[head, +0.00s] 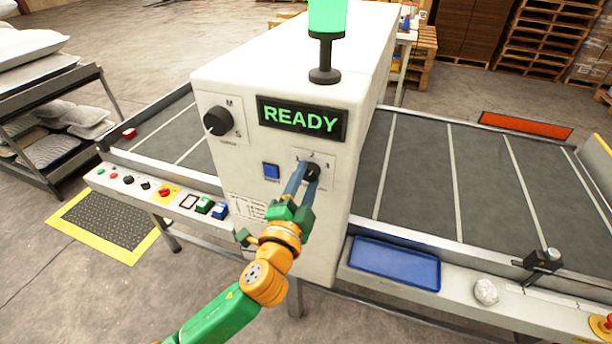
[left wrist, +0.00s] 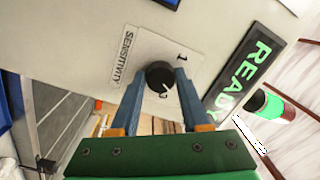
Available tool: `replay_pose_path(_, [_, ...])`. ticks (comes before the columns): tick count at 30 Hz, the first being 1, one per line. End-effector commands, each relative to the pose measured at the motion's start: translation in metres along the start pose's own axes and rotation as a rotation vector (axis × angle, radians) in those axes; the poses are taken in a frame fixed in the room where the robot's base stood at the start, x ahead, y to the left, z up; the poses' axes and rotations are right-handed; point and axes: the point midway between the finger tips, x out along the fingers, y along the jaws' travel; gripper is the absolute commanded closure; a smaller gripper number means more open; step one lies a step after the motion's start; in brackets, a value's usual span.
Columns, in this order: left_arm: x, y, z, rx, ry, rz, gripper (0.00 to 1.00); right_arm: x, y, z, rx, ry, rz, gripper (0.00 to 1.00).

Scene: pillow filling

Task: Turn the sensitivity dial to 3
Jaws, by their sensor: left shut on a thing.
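The sensitivity dial (head: 311,172) is a small black knob on a white plate on the front of the white machine, right of centre and below the green READY display (head: 302,119). Numbers 1, 2 and 3 are marked around it. In the left wrist view the black knob (left wrist: 160,77) sits between the blue fingers, with the word SENSITIVITY on the plate beside it. My left gripper (head: 307,172) is shut on the dial, one finger on each side. The fingers partly cover the plate, and the pointer's exact setting is hard to read. My right gripper is not in view.
A larger black knob (head: 216,120) and a blue button (head: 271,171) are on the same panel. A conveyor (head: 420,180) runs through the machine.

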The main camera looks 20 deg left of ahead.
Motion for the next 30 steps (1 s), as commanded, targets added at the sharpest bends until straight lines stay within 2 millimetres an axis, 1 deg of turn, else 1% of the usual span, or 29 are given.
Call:
replay_pose_path(1, [0.0, -0.002, -0.001, 0.043, 0.002, -0.002, 1.0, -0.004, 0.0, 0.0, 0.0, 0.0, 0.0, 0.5])
replay_pose_path(6, [0.0, -0.002, 0.0, 0.198, 0.011, -0.007, 1.0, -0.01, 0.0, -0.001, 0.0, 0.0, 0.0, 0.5])
replay_pose_path(15, [0.0, -0.002, 0.0, 0.419, 0.024, -0.017, 1.0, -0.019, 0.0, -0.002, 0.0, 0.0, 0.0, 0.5])
replay_pose_path(22, [0.0, -0.002, 0.001, 0.524, 0.03, -0.021, 1.0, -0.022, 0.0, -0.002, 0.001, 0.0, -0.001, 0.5])
replay_pose_path(30, [0.0, -0.002, 0.001, 0.575, 0.034, -0.023, 1.0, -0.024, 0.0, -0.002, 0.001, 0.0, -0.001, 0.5])
